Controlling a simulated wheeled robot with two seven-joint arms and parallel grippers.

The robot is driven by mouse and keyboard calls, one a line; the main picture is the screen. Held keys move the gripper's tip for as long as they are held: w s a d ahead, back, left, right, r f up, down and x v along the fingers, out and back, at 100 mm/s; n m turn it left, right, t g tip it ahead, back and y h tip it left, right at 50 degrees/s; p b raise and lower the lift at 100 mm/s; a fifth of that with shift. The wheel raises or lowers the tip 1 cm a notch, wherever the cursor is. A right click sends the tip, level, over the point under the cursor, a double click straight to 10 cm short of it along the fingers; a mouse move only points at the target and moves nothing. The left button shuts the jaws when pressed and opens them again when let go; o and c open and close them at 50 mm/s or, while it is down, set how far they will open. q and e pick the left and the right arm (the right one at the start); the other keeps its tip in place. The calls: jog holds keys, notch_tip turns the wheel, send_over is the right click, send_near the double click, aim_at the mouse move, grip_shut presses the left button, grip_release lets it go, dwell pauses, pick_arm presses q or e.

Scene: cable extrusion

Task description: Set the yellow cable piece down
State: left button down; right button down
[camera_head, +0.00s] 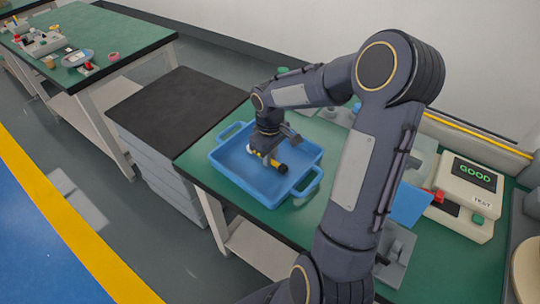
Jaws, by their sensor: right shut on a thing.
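The yellow cable piece (272,161) is small, with a black end, and shows at the jaws of my right gripper (264,153). The gripper points down inside the blue tray (231,188) and is shut on the cable piece. The upper part of the piece is partly hidden by the gripper. I cannot tell whether the piece touches the tray floor. My left gripper is not in view.
The tray stands on a green-topped table (283,228). A tester (467,196) with a "GOOD" screen stands at the right. A dark-topped cabinet (180,112) is left of the table. Another workbench (104,37) with small parts stands at the far left.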

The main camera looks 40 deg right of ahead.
jog(key=shift+f, duration=0.15)
jog(key=c, duration=1.4)
grip_release()
